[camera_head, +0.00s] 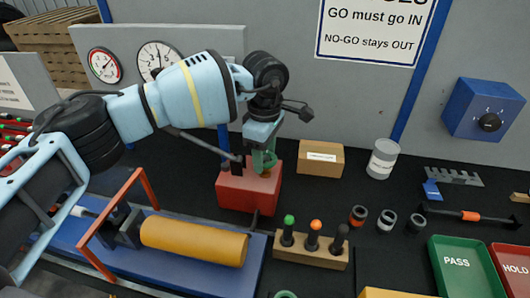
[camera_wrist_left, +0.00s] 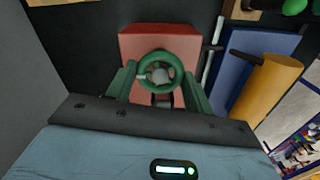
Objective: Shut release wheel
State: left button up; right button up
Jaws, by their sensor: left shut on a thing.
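The release wheel (camera_wrist_left: 161,73) is a green ring with a grey hub, seen from above in the left wrist view. It sits on a red block (camera_head: 237,192), which also shows in the left wrist view (camera_wrist_left: 180,42). My left gripper (camera_wrist_left: 160,90) has its two green fingers on either side of the wheel, shut on it. In the head view my left gripper (camera_head: 263,160) reaches down onto the top of the red block and hides most of the wheel. My right gripper does not show.
A blue base with a yellow cylinder (camera_head: 194,241) and an orange frame (camera_head: 112,222) lies in front and left. A wooden rack (camera_head: 310,255) with several capped plugs stands front right. A cardboard box (camera_head: 320,158) and a grey can (camera_head: 382,158) stand behind right.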

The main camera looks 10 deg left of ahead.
aim_at(265, 158)
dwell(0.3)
pick_arm(q)
jog(key=o, duration=1)
jog(key=shift+c, duration=0.2)
jog(key=shift+r+b, duration=0.3)
jog(key=shift+r, duration=3.65)
jog(key=shift+s+f, duration=0.1)
